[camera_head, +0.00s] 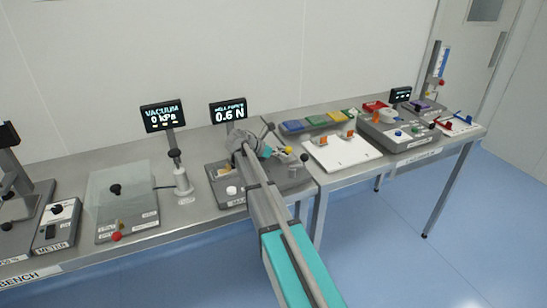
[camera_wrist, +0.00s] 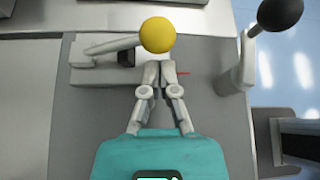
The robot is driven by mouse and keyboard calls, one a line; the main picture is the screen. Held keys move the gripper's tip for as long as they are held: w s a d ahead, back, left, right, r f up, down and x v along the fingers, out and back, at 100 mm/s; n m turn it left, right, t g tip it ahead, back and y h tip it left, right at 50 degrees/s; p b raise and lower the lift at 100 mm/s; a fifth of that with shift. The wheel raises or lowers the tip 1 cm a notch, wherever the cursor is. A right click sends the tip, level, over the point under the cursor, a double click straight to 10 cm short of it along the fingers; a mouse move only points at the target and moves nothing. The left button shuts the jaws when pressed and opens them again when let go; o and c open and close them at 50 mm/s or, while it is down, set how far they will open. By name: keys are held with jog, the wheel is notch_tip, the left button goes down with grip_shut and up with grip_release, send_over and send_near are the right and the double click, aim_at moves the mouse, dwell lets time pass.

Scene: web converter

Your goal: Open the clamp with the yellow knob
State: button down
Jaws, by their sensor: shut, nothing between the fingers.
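The yellow knob (camera_wrist: 158,34) sits at the right end of a light grey clamp lever (camera_wrist: 114,46) in the wrist view. The lever lies roughly level across the picture above its clamp base (camera_wrist: 88,56). My gripper (camera_wrist: 153,70) is shut and empty, its fingertips just below the knob in the picture. I cannot tell whether they touch it. In the head view the yellow knob (camera_head: 288,150) shows just right of my gripper (camera_head: 274,151) over the fixture plate (camera_head: 295,180). My arm hides part of this fixture.
A black ball knob (camera_wrist: 281,13) on a grey post (camera_wrist: 238,76) stands right of the clamp. In the head view, a display reading 0.6 N (camera_head: 228,112) stands behind, a white knob (camera_head: 231,190) sits at left, and a white board (camera_head: 341,152) lies at right.

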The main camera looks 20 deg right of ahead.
jog(key=shift+b+x, duration=0.3)
jog(key=shift+x, duration=0.55)
jog(key=shift+d, duration=0.15)
